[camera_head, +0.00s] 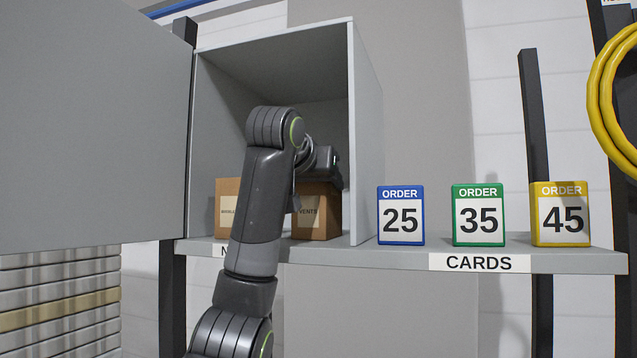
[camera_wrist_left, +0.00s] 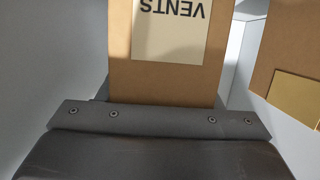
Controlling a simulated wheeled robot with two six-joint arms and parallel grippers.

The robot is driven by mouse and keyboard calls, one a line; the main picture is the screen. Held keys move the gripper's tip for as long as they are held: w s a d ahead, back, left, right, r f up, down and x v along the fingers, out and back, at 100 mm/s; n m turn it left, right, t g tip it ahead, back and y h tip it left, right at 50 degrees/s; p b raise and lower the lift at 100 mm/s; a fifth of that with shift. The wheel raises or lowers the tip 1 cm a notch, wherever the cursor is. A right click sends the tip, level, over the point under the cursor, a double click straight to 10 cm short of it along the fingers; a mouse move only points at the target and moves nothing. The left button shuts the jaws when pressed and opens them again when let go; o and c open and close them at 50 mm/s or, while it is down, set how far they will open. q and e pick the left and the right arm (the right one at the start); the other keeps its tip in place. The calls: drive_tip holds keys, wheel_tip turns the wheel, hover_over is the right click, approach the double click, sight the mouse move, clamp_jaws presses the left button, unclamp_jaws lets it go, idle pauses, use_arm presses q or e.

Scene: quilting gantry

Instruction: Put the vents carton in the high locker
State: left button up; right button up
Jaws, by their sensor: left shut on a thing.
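The vents carton (camera_head: 316,222) is a brown box with a pale VENTS label, inside the open grey high locker (camera_head: 366,140) toward its right wall. Its base is at or very close to the locker floor; I cannot tell if it touches. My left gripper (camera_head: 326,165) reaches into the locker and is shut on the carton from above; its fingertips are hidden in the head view. In the left wrist view the carton (camera_wrist_left: 170,75) fills the top middle, its label upside down, just beyond the dark gripper body (camera_wrist_left: 160,120). My right gripper is in neither view.
A second brown carton (camera_head: 227,205) stands at the locker's left, partly behind my arm. The locker door (camera_head: 95,130) is swung open to the left. Blue (camera_head: 401,215), green (camera_head: 478,215) and yellow (camera_head: 560,214) order blocks stand on the shelf (camera_head: 600,260) to the right.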

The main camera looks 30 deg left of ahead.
use_arm(q)
drive_tip(key=shift+s+d, duration=0.15)
drive_tip(key=o, duration=1.5)
drive_tip(key=shift+f, duration=0.1)
drive_tip(key=shift+r, duration=0.3)
drive_tip(key=shift+b+v, duration=4.9)
drive_tip(key=shift+v, duration=1)
